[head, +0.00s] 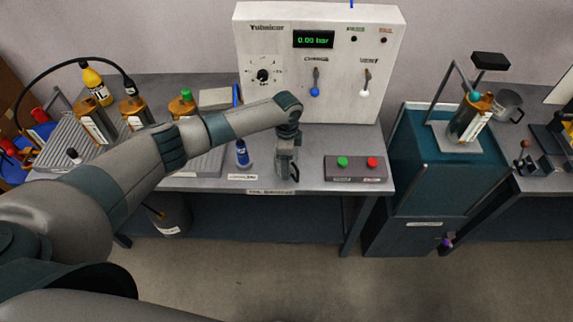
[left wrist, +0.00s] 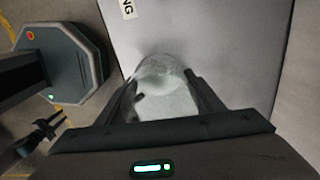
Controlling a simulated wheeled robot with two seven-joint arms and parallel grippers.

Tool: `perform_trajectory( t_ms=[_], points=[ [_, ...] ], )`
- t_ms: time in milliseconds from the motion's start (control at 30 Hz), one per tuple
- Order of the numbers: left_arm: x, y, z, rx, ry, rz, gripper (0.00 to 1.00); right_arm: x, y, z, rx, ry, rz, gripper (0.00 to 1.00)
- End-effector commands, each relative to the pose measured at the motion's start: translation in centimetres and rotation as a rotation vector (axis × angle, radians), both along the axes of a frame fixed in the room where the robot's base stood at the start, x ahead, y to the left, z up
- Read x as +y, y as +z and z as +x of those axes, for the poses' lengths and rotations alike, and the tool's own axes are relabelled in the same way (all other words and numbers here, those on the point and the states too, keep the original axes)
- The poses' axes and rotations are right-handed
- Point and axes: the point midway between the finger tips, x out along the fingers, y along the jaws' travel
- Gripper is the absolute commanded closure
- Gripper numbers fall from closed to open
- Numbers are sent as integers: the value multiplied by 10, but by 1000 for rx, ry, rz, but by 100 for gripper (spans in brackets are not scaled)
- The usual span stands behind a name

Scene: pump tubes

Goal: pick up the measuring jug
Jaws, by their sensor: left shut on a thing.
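The measuring jug (left wrist: 165,100) is clear and shows in the left wrist view between the two dark fingers of my left gripper (left wrist: 168,92). The gripper is shut on it. In the head view my left gripper (head: 287,172) points down at the front of the bench, between a blue-capped bottle and the button box. The jug is hard to make out there, behind or between the fingers. A dark forked shape (left wrist: 42,135) at the lower left of the wrist view looks like my right gripper; its opening is unclear.
The bench (head: 310,148) holds a blue-capped bottle (head: 242,155) and a button box (head: 355,169) beside the gripper. The control panel (head: 335,100) stands behind. A grey rack (head: 55,150) with brass pumps is at left. A teal cabinet (head: 410,175) stands at right.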

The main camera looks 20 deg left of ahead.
Motion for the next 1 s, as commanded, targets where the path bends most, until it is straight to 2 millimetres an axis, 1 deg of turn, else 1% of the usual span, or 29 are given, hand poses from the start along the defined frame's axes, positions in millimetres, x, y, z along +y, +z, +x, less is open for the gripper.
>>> perform_trajectory(
  t_ms=[167,367,700,900,1000],
  points=[
    [0,23,2,-6,-1,-2,62,0,-15,0,0,0,0,69],
    [-13,41,-23,-2,-4,-2,62,0,-19,0,0,0,0,69],
    [-41,73,-70,-3,-3,-3,62,0,-34,0,-1,0,0,69],
    [-53,88,-90,-2,-2,-1,62,0,-40,0,-1,0,0,69],
    [-56,93,-97,-1,-1,0,62,0,-41,0,-1,0,0,69]
  ],
)
